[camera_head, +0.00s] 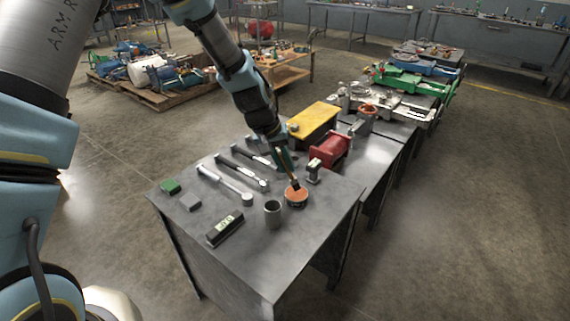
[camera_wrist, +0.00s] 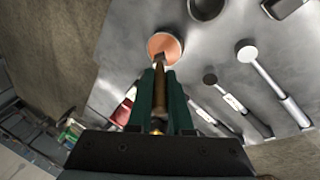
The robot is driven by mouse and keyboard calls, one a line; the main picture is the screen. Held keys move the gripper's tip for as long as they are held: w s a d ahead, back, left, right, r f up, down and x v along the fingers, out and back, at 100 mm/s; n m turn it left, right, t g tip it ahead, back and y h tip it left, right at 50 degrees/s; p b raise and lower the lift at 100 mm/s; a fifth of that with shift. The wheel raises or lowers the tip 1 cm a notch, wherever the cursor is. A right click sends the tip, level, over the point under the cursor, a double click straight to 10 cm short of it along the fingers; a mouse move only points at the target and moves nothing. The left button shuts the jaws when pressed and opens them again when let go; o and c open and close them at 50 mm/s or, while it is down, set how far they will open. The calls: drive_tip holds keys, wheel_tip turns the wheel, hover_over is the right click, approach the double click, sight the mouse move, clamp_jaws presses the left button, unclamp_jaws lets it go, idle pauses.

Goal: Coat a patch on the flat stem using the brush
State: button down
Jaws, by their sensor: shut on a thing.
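My gripper (camera_head: 286,160) points down over the near workbench. In the wrist view its two dark green fingers (camera_wrist: 159,100) are shut on a slim brush (camera_wrist: 159,84). The brush tip (camera_head: 295,184) is at the orange top of a low, round, dark-sided tin (camera_head: 297,199). The tin's orange top also shows in the wrist view (camera_wrist: 172,42); I cannot tell whether the bristles touch it. No part is clearly recognisable as the flat stem. A small upright grey-topped piece (camera_head: 314,170) stands right of the gripper.
A grey cup (camera_head: 272,214) stands close to the tin. Long-handled tools (camera_head: 226,184) lie to the left, with a dark box (camera_head: 225,229) in front. A red cylindrical unit (camera_head: 329,150) and a yellow-topped block (camera_head: 314,119) stand behind. The bench's front right corner is bare.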

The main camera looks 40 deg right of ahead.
drive_tip(key=shift+f+b, duration=0.4)
drive_tip(key=shift+f, duration=0.15)
idle(1.3)
drive_tip(key=shift+r+p, duration=2.3)
drive_tip(key=shift+r, duration=1.25)
